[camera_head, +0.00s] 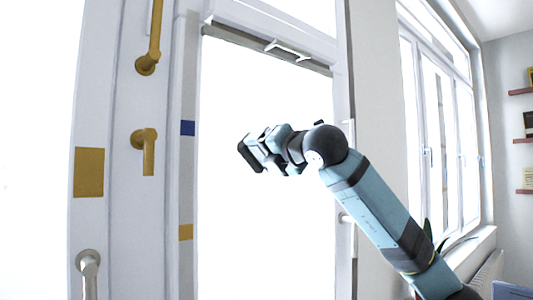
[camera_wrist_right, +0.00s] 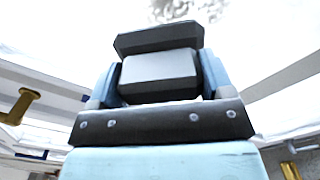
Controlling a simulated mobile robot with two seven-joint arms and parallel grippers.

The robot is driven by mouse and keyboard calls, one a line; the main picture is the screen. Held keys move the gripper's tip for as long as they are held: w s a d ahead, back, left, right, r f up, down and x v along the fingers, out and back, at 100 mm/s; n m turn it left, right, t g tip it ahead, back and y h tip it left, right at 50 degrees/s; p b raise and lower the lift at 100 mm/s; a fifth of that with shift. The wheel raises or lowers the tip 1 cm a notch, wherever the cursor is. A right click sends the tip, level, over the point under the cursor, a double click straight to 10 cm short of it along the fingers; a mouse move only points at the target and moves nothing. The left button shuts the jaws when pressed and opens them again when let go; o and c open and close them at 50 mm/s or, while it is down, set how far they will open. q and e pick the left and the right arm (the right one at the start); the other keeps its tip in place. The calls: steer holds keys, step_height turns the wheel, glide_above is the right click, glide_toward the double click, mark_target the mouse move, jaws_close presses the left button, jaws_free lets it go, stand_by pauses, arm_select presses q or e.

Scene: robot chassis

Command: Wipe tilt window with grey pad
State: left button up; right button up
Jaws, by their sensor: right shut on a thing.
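The tilt window is a tall bright pane in a white frame (camera_head: 343,110), with a grey strip and small white handle (camera_head: 288,50) along its top. My right gripper (camera_head: 262,150) reaches in from the right, in front of the pane at mid-height. It is shut on the grey pad (camera_head: 247,157), a dark block at its tip. In the right wrist view the pad (camera_wrist_right: 160,75) has a grey body and darker slab, between the blue fingers of my right gripper (camera_wrist_right: 160,80). I cannot tell whether it touches the glass. My left gripper is not in view.
Left of the pane, a white frame carries brass handles (camera_head: 147,150) and a brass plate (camera_head: 89,172). More windows (camera_head: 440,130) and wall shelves (camera_head: 524,140) stand at right. A dark speckled patch (camera_wrist_right: 188,10) shows beyond the pad; I cannot tell what it is.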

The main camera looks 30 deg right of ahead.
steer(key=shift+w, duration=0.35)
